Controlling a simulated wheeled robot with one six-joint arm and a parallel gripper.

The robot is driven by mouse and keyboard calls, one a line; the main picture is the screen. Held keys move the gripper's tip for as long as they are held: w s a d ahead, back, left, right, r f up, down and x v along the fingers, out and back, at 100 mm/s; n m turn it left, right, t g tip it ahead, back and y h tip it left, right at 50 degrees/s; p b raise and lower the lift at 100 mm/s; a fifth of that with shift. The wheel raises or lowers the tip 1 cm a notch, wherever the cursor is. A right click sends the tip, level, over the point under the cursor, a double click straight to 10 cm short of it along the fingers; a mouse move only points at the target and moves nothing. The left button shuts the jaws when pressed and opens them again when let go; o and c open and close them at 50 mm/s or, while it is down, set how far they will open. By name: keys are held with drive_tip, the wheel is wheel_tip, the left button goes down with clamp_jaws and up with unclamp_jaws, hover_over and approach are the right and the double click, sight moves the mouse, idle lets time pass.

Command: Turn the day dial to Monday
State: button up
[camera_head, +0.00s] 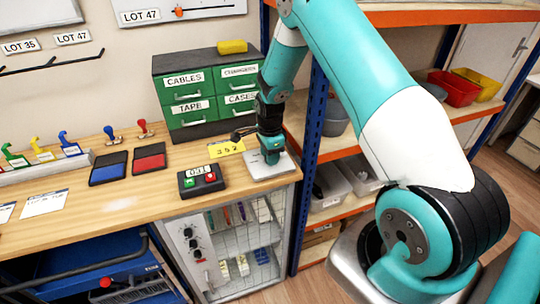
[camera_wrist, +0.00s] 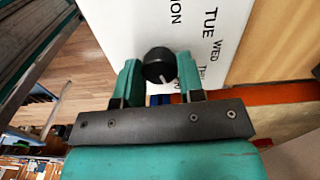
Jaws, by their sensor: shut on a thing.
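The day dial (camera_wrist: 157,62) is a round black knob with a pale pointer line, on a white panel (camera_wrist: 128,28). Day labels are printed beside it: one cut off to "ION", then TUE, WED and a partly hidden one starting "TH". The pointer line slants to the lower right in the wrist view; which label it marks I cannot tell. My gripper (camera_wrist: 159,72) has its two teal fingers on either side of the knob, shut on it. In the head view my gripper (camera_head: 271,157) is down at the pale panel (camera_head: 262,172) on the bench's right end, hiding the knob.
A green drawer cabinet (camera_head: 205,92) is close behind. Red (camera_head: 150,157) and blue (camera_head: 108,167) pads lie further left. Blue-posted shelves (camera_head: 316,110) border the right.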

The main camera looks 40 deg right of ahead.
drive_tip(key=n+b, duration=0.2)
drive_tip(key=n, duration=0.2)
drive_tip(key=shift+f, duration=0.1)
drive_tip(key=n+b, duration=0.1)
drive_tip(key=n, duration=0.3)
drive_tip(key=shift+n+b, duration=0.3)
drive_tip(key=shift+n, duration=0.1)
drive_tip(key=n+b, duration=0.1)
drive_tip(key=n, duration=0.3)
drive_tip(key=n+b, duration=0.1)
drive_tip(key=n, duration=0.6)
drive_tip(key=shift+n+b, duration=0.3)
drive_tip(key=n, duration=0.3)
drive_tip(key=shift+n+b, duration=0.3)
drive_tip(key=shift+n, duration=0.1)
drive_tip(key=n, duration=0.6)
drive_tip(key=shift+r+b, duration=0.2)
drive_tip(key=shift+b, duration=0.1)
drive_tip(key=shift+n, duration=0.4)
drive_tip(key=o, duration=0.9)
